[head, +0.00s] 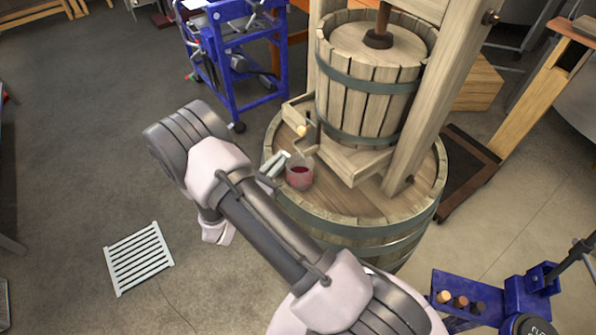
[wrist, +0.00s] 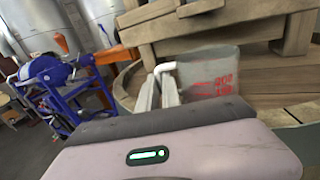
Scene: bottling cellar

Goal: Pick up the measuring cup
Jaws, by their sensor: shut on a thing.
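The lower part of the cup is hidden by the gripper body in the wrist view.
The wooden press (head: 370,85) with its spout and tap stands just behind the cup. A blue trolley (head: 235,65) is at the back left. A blue bottling device (head: 500,300) is at the lower right. A floor grate (head: 138,258) lies on the left, with open floor around it.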

